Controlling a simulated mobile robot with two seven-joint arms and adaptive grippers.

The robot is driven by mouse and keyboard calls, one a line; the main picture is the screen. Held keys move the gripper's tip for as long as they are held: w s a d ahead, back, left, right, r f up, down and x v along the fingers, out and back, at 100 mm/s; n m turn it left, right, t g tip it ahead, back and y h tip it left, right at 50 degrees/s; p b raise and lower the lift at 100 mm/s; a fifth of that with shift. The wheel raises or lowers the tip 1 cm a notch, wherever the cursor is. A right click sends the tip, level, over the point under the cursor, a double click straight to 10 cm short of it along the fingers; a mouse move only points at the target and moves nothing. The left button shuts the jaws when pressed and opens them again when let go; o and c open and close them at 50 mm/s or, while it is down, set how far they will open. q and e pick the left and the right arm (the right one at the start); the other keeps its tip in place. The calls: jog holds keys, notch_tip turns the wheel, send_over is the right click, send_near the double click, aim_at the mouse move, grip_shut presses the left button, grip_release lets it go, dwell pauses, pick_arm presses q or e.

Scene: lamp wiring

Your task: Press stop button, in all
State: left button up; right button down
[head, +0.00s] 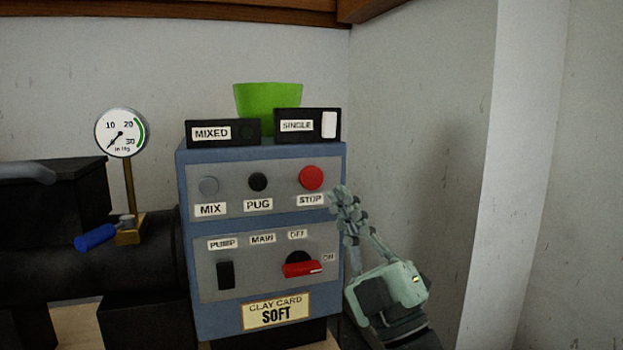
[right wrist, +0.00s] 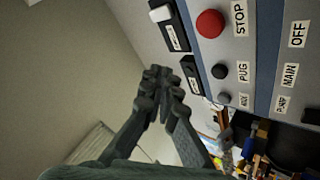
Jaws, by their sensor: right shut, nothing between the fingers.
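The red STOP button (head: 311,177) is at the upper right of the blue control box (head: 262,153), above its STOP label. In the right wrist view the red button (right wrist: 210,23) shows near the top, beside the STOP label. My right gripper (head: 340,194) is shut and empty, its fingertips just right of and slightly below the button in the head view. In the right wrist view the closed fingertips (right wrist: 166,78) are apart from the button in the picture. Whether they touch the box is not clear. My left gripper is not in view.
MIX (head: 209,186) and PUG (head: 258,182) buttons sit left of STOP. Below are a black pump switch (head: 226,275) and a red main knob (head: 302,269). A green bowl (head: 268,97) stands behind the MIXED and SINGLE boxes. A gauge (head: 121,132) is at left; walls close in behind.

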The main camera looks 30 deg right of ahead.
aim_at(312, 173)
jog(key=shift+w+d, duration=0.35)
jog(key=shift+w, duration=1.1)
jog(key=shift+w+d, duration=0.3)
jog(key=shift+w, duration=1.1)
jog(key=shift+w+d, duration=0.35)
jog(key=shift+w, duration=1.1)
jog(key=shift+w, duration=0.1)
jog(key=shift+w+d, duration=0.15)
jog(key=shift+w, duration=0.15)
jog(key=shift+w, duration=0.3)
jog(key=shift+w+d+p, duration=0.25)
jog(key=shift+w+p, duration=0.05)
jog(key=shift+w, duration=0.1)
jog(key=shift+s+a+f, duration=0.2)
jog(key=shift+s+f, duration=0.1)
jog(key=shift+s, duration=0.25)
jog(key=shift+s+a, duration=0.1)
jog(key=shift+s, duration=0.25)
jog(key=shift+r, duration=0.1)
